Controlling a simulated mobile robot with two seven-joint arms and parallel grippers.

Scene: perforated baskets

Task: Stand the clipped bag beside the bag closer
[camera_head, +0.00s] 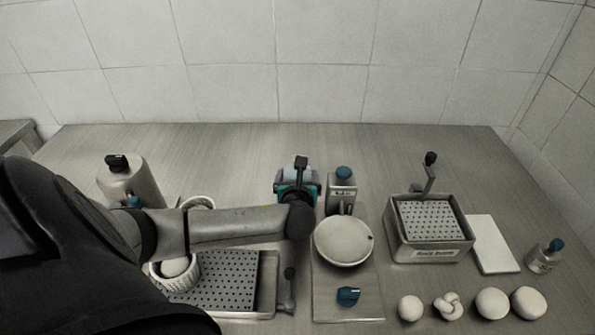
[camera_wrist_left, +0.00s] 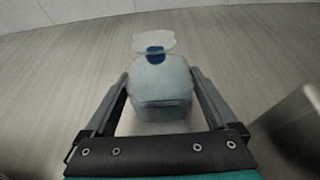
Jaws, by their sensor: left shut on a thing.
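The clipped bag (camera_wrist_left: 160,88) is pale blue and translucent, with a dark blue clip at its neck and a flared top. In the left wrist view it sits between the two fingers of my left gripper, which is shut on it. In the head view my left gripper (camera_head: 298,184) is over the back middle of the counter, and the bag is mostly hidden by it. A small grey labelled device with a blue knob (camera_head: 342,196) stands just right of the gripper; it seems to be the bag closer, but I cannot read its label. My right gripper is not in view.
A white bowl (camera_head: 343,243) stands in front of the device. The back strip of counter is clear.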

